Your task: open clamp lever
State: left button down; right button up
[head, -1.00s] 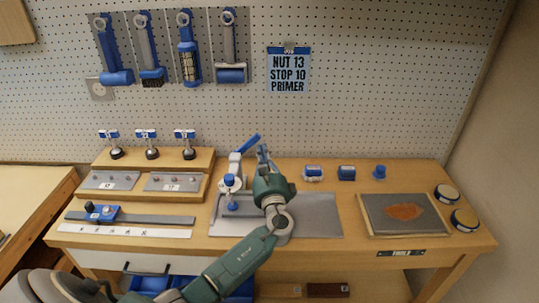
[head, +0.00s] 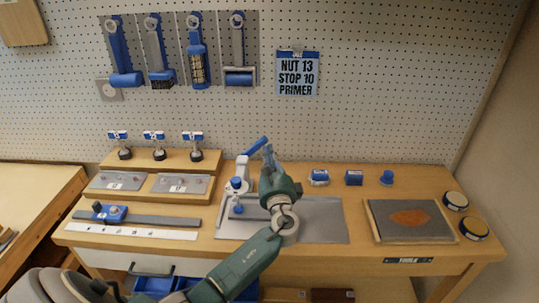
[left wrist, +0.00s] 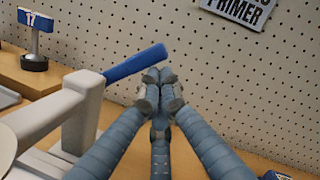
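The toggle clamp (head: 241,173) stands on the grey plate (head: 318,222) at the bench's middle. Its blue lever handle (head: 257,144) slants up to the right. In the left wrist view the blue handle (left wrist: 136,63) comes in from the left on a pale clamp arm (left wrist: 80,105). My left gripper (head: 267,150) is just right of the handle. In the wrist view its fingertips (left wrist: 159,78) are drawn together, close by the handle's free end, with nothing visible between them. Whether they touch the handle I cannot tell. My right gripper is out of view.
Blue-tagged stands (head: 154,143) are on the raised wooden step at left. Small blue items (head: 353,178) lie to the right of the clamp. A tray with a grey, rust-marked sheet (head: 410,220) is at right. The pegboard (head: 380,100) rises behind the bench.

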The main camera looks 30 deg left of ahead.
aim_at(261, 141)
pick_arm(q)
jog(key=shift+a+r+n, duration=0.1)
jog(key=shift+r+n, duration=0.15)
jog(key=shift+n, duration=0.05)
jog(key=r+n, duration=0.1)
jog(key=a+n+g, duration=0.1)
jog(key=s+r+n, duration=0.1)
jog(key=n, duration=0.1)
jog(key=shift+a+r+g, duration=0.3)
jog(key=s+a+r+n+p, duration=0.1)
jog(key=n, duration=0.1)
jog(key=s+a+n, duration=0.1)
jog(key=a+n, duration=0.1)
jog(key=s+a+r+n+g+h+p, duration=0.1)
jog(key=n, duration=0.2)
jog(key=shift+a+r+p, duration=0.25)
jog(key=shift+r+p, duration=0.05)
jog(key=shift+s+a+n+h+p, duration=0.15)
jog(key=shift+s+a+n+p, duration=0.15)
jog(key=shift+a+n, duration=0.25)
jog(key=shift+s+a+n+h+p, duration=0.15)
jog(key=shift+s+a+n+p, duration=0.15)
jog(key=shift+n, duration=0.35)
jog(key=shift+s+a+f+n+h+p, duration=0.2)
jog(key=shift+s+a+f+n+p, duration=0.15)
jog(key=shift+a, duration=0.2)
jog(key=shift+s+a+f+n+h+p, duration=0.15)
jog(key=shift+s+a+n+h+p, duration=0.1)
jog(key=shift+a+n, duration=0.25)
jog(key=shift+a, duration=0.1)
